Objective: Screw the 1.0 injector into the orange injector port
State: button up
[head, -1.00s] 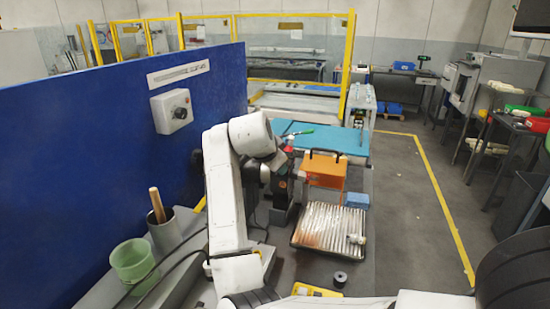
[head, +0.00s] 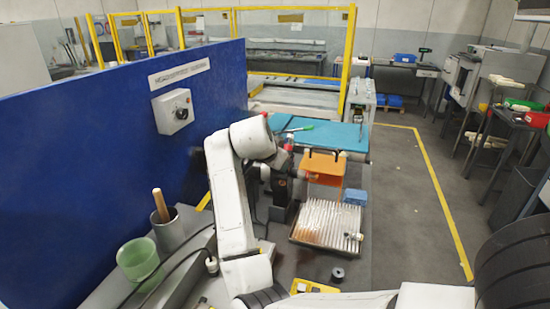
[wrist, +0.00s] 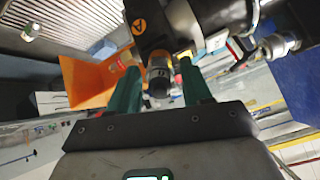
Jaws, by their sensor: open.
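My gripper (wrist: 160,68) has two green fingers, spread apart, pointing away from the wrist camera. A dark cylinder with a grey tip (wrist: 158,78) shows between the fingers; I cannot tell whether they touch it. A silver fitting (wrist: 278,46) sticks out at right. I cannot read any 1.0 label or single out the orange port. The arm partly hides the work area in the head view.
An orange bin (head: 326,164) stands behind the ridged tray (head: 312,238), with a blue block (head: 355,197) beside it. A black spool (head: 338,274) lies in front. A blue wall panel (head: 100,140) bounds the left side, near a green cup (head: 138,262).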

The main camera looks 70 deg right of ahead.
jog(key=shift+r+n+p, duration=0.15)
jog(key=shift+n+p, duration=1.85)
jog(key=shift+p, duration=0.05)
jog(key=shift+n, duration=1)
jog(key=n, duration=0.3)
jog(key=shift+n, duration=0.4)
jog(key=n, duration=0.5)
jog(key=shift+n, duration=0.3)
jog(key=n, duration=0.6)
jog(key=shift+c, duration=0.5)
